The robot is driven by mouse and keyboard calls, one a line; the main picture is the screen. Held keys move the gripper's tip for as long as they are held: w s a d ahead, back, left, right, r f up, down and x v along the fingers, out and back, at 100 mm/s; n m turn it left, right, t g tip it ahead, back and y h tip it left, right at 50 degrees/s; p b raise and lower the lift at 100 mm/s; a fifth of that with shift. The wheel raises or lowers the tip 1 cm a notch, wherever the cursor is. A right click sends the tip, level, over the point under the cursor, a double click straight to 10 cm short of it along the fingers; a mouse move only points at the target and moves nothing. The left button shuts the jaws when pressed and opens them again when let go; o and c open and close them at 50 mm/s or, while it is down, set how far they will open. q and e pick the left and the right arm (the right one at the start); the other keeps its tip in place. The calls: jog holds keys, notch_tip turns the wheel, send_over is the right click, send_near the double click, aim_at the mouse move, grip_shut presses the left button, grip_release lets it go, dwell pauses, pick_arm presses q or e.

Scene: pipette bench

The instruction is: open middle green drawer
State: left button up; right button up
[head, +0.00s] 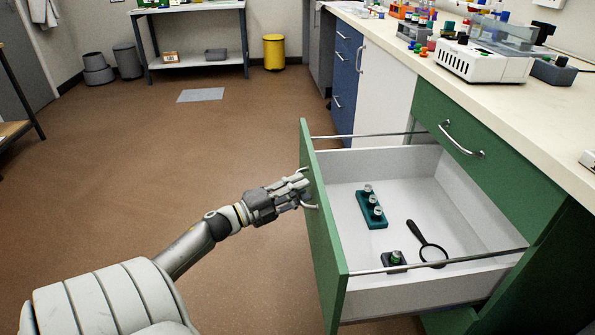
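The middle green drawer (324,235) is pulled well out of the bench, its green front facing left and its white inside showing. Inside lie a teal rack with several small vials (371,208), a black-handled magnifying glass (430,245) and a dark block with a green-capped vial (395,260). My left gripper (304,190) is at the drawer front, at its handle (310,206). The fingers overlap the handle; whether they are closed around it is not clear. My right gripper is not in view.
Above the open drawer is a shut green drawer (490,165) with a metal handle. The pale bench top (470,98) carries a white instrument (482,60) and several small items. Open brown floor (150,180) lies left of the drawer.

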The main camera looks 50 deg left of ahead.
pick_arm(q)
jog(key=v, duration=1.2)
dwell(0.3)
